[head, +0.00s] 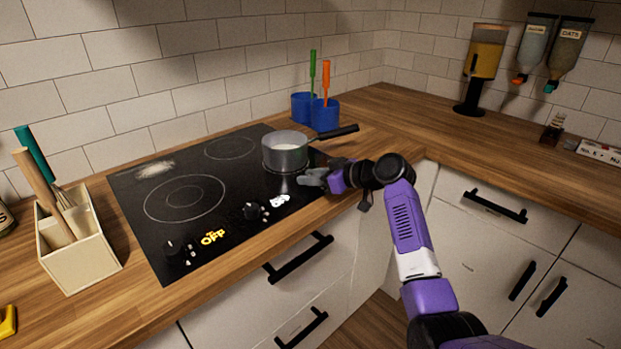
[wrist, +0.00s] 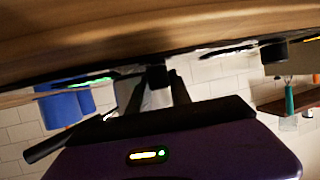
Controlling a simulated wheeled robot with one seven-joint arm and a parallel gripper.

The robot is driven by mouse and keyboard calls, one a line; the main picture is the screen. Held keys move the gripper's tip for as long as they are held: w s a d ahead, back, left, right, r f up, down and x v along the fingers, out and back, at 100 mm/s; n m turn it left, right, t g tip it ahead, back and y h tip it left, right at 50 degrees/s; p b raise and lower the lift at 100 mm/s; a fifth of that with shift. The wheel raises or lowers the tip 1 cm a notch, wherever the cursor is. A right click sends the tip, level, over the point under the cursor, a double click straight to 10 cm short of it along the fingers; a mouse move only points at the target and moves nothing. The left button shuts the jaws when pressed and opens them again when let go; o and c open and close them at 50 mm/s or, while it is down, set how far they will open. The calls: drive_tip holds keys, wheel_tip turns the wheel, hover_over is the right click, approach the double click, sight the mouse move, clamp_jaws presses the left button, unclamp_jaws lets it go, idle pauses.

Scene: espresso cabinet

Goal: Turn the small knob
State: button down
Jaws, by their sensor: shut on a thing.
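The black cooktop (head: 150,215) has two dark knobs in plain sight along its front, a left knob (head: 175,247) and a middle knob (head: 250,210). My gripper (head: 308,179) is low over the cooktop's right front, just in front of the pot. In the wrist view, which looks upside down, my two fingers (wrist: 156,88) are shut on a small dark knob (wrist: 157,75). That knob is hidden by my gripper in the head view. A further dark knob (wrist: 273,52) shows apart from the fingers.
A grey pot (head: 284,155) with pale contents stands behind my gripper, its black handle (head: 335,132) pointing right. Blue cups (head: 324,116) with utensils stand behind it. A glowing yellow "OFF" label (head: 213,237) lies between the two visible knobs. Counter to the right is mostly clear.

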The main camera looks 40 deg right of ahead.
drive_tip(key=c, duration=1.2)
unclamp_jaws()
drive_tip(key=shift+f, duration=0.1)
drive_tip(key=shift+o, duration=0.2)
drive_tip(key=v, duration=0.8)
drive_tip(key=shift+w, duration=0.1)
